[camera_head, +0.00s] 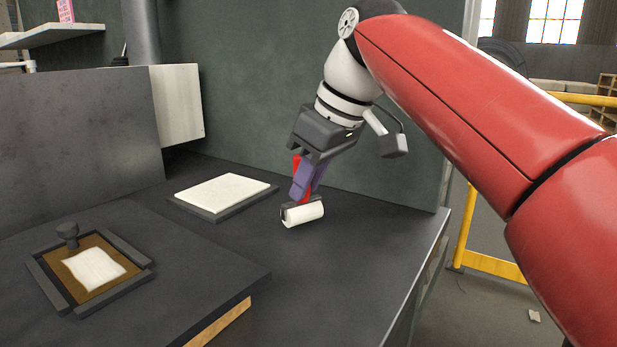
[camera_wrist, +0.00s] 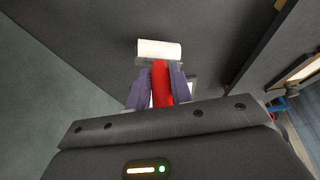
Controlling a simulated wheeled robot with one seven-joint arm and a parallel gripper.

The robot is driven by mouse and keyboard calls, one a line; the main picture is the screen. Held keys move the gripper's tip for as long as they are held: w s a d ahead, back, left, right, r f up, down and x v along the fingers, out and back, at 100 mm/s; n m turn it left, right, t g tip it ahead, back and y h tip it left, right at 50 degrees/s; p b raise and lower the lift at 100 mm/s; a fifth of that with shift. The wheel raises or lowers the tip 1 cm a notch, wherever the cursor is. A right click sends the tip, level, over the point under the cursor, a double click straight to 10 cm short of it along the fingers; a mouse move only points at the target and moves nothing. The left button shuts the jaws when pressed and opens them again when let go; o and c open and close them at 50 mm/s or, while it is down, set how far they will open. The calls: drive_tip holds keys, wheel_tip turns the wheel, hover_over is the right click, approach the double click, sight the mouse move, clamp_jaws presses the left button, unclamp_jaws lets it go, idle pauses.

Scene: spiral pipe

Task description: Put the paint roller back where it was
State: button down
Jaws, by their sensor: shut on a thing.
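The paint roller has a white cylinder (camera_head: 303,214) and a red handle; the cylinder shows low above or on the dark bench top, and I cannot tell which. My gripper (camera_head: 303,182) is shut on the red handle, with its purple fingers on either side. In the wrist view the red handle (camera_wrist: 161,85) stands between the two fingertips (camera_wrist: 161,88), and the white cylinder (camera_wrist: 159,49) lies beyond them, crosswise. Part of the handle is hidden by the fingers in the head view.
A white panel on a dark tray (camera_head: 221,193) lies left of the roller. A raised board at the front left holds a framed brown tray (camera_head: 92,268) with a white patch and a dark knob. A dark green wall (camera_head: 260,90) stands behind. Bench top right of the roller is clear.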

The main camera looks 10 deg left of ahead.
drive_tip(key=shift+f+b, duration=0.45)
drive_tip(key=shift+f, duration=0.2)
idle(0.3)
drive_tip(key=c, duration=1.2)
unclamp_jaws()
drive_tip(key=shift+o, duration=0.2)
drive_tip(key=shift+r, duration=0.15)
